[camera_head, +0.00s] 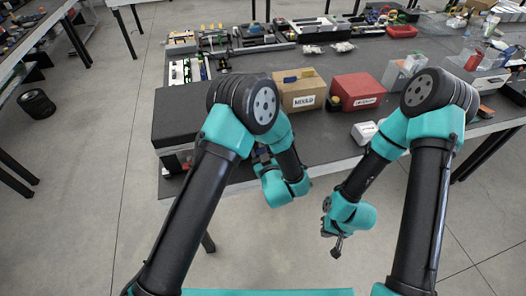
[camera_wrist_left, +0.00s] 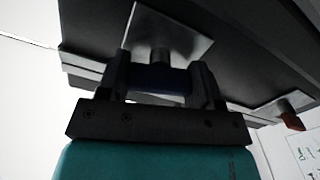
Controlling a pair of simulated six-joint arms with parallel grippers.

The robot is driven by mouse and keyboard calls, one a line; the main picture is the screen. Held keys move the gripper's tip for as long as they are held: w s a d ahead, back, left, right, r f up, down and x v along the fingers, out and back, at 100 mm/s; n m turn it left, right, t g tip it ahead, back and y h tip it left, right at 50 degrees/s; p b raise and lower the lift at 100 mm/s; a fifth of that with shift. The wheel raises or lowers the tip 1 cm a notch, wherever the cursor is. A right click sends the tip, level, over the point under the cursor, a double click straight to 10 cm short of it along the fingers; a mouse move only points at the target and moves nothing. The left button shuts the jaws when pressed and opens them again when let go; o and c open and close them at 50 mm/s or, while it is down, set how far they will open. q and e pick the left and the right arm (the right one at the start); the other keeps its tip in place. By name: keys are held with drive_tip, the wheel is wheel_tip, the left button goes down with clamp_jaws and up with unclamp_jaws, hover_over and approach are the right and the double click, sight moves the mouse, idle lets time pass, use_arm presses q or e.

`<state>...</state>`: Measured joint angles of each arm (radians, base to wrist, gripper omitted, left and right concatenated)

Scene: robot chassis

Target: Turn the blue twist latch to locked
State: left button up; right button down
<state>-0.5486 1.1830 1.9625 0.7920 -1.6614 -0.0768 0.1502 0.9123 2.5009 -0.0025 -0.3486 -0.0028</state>
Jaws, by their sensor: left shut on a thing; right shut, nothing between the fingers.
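The blue twist latch (camera_wrist_left: 160,79) shows dark blue in the left wrist view, in front of a grey metal plate (camera_wrist_left: 166,32) on a dark surface. My left gripper (camera_wrist_left: 160,84) is shut on the latch, with one finger at each side of it. In the head view my left gripper (camera_head: 262,155) is near the table's front edge, mostly behind its own arm, and the latch cannot be made out. Whether the latch stands at locked cannot be told. My right gripper (camera_head: 338,247) is shut and empty, in front of the table and pointing down.
A black case (camera_head: 180,118) stands at the table's left front. A brown box (camera_head: 300,92) marked MIXED and a red box (camera_head: 358,92) stand behind my arms. A small white box (camera_head: 364,133) lies near the front edge. In the left wrist view a red-tipped part (camera_wrist_left: 292,121) shows at right.

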use_arm(q)
drive_tip(key=shift+m, duration=1.5)
drive_tip(key=o, duration=0.9)
drive_tip(key=shift+s, duration=0.1)
drive_tip(key=v, duration=1.7)
drive_tip(key=shift+s+d, duration=0.1)
drive_tip(key=shift+s, duration=0.05)
